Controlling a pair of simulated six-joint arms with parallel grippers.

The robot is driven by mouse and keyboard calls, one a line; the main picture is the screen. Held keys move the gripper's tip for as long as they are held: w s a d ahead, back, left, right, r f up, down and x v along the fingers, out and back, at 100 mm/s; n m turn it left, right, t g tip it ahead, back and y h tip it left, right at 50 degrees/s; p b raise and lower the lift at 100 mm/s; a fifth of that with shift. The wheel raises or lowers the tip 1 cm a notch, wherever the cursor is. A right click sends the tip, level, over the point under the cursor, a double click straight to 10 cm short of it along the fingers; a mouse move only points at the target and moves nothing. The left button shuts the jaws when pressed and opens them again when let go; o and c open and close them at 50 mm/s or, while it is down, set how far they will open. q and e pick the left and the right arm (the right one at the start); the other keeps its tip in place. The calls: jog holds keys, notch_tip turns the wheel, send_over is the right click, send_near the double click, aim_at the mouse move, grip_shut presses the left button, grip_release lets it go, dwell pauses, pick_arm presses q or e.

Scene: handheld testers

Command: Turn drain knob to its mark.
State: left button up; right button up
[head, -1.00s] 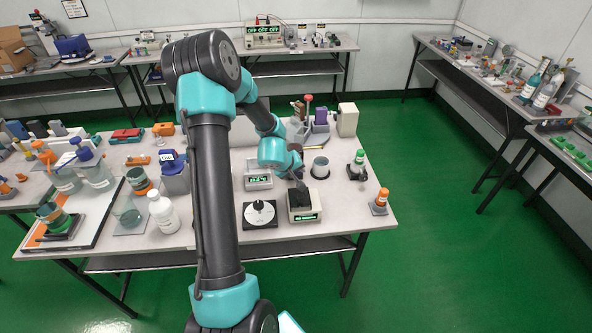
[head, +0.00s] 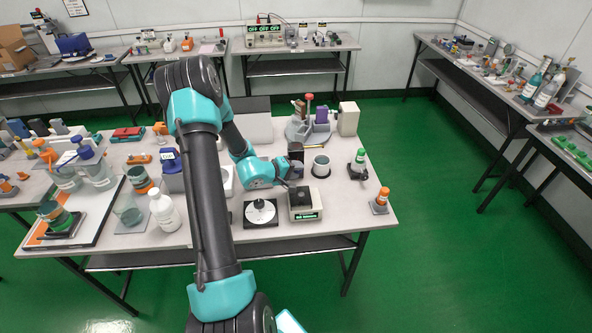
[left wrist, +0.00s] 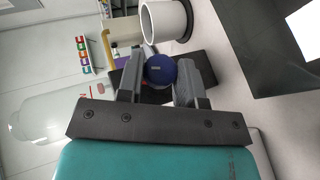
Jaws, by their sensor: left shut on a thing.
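A black knob (head: 260,204) stands on a white dial (head: 262,216) with a dark plate, near the table's front edge. I take it for the drain knob, though its mark is too small to make out. My left gripper (head: 294,177) is behind and right of the dial, apart from the knob. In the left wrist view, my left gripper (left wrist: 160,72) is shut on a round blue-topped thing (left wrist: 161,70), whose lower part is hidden. My right gripper is not in view.
A beige meter (head: 305,212) with a green display stands right of the dial. A grey cup (head: 320,166) is behind it; a green-capped item (head: 358,163) and an orange-topped item (head: 381,200) stand right. A white bottle (head: 164,210) stands left. Bare table lies at front right.

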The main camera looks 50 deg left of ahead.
pick_arm(q)
jog(key=shift+s+a+f+n+t+h, duration=0.1)
jog(key=shift+n+t, duration=0.05)
jog(key=shift+t, duration=0.3)
jog(key=shift+w+a+f+n+t+h, duration=0.1)
jog(key=shift+n+t, duration=0.1)
jog(key=shift+t, duration=0.2)
jog(key=shift+s+n+t+h, duration=0.1)
jog(key=shift+n+t, duration=0.05)
jog(key=shift+t, duration=0.3)
jog(key=o, duration=0.7)
jog(key=shift+a, duration=0.1)
jog(key=shift+o, duration=1.1)
jog(key=v, duration=1.7)
jog(key=shift+s, duration=0.2)
